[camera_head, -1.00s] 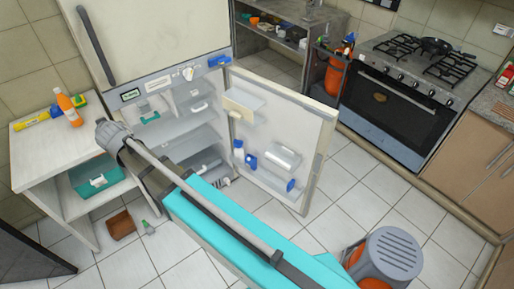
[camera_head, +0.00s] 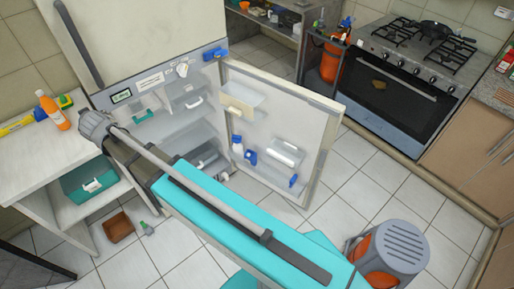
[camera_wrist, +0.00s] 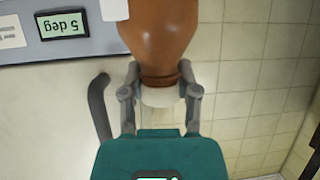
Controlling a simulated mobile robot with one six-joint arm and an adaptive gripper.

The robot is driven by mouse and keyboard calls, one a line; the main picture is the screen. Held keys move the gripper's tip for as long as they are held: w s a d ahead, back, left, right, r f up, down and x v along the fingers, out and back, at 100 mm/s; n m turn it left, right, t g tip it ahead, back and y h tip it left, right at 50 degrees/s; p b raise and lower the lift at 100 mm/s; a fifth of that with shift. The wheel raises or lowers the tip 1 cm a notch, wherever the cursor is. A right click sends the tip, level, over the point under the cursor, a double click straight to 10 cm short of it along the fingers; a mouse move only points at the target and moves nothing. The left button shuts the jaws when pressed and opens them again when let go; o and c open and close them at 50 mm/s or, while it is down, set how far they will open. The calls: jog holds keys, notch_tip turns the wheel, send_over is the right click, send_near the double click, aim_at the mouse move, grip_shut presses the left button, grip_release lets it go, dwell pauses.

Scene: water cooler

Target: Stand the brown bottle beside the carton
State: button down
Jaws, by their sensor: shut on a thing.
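In the wrist view the brown bottle (camera_wrist: 160,35) fills the top middle, with its white cap (camera_wrist: 160,97) toward me and its far end out of frame. My gripper (camera_wrist: 160,80) is shut on the bottle's neck, one finger on each side. In the head view I cannot make out the gripper or the brown bottle. I cannot clearly identify the carton; red and white packages (camera_head: 506,62) stand on the counter at the far right edge, partly cut off.
The fridge door (camera_head: 283,135) stands open, with small items on its shelves. A white table (camera_head: 55,150) at left bears an orange bottle (camera_head: 53,112). A grey-lidded bin (camera_head: 400,245) stands at lower right.

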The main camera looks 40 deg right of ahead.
jog(key=shift+d, duration=0.15)
jog(key=w+d+f+m+g+h+b, duration=0.1)
jog(key=d+f+m+h+b, duration=0.3)
jog(key=d+f+b, duration=1.1)
jog(key=w+d+f+m+h+b, duration=0.1)
jog(key=d+f+m+h+b, duration=0.25)
jog(key=d+f+b, duration=1.15)
jog(key=shift+s+d+f+m+g+h+b, duration=1.3)
jog(key=shift+s+d+f+b, duration=0.75)
jog(key=shift+d+f+b, duration=2.95)
jog(key=shift+s+d+f+m+g+h+b, duration=1.25)
jog(key=shift+s+d+f+b, duration=1.3)
jog(key=shift+d, duration=4.45)
jog(key=shift+s+d+f+m+g+h+b, duration=0.9)
jog(key=shift+s+d+f+m+b, duration=0.7)
jog(key=shift+d+f+b, duration=3.65)
jog(key=shift+s+d+r+p, duration=0.1)
jog(key=shift+d+r+p, duration=0.65)
jog(key=shift+d+r, duration=0.05)
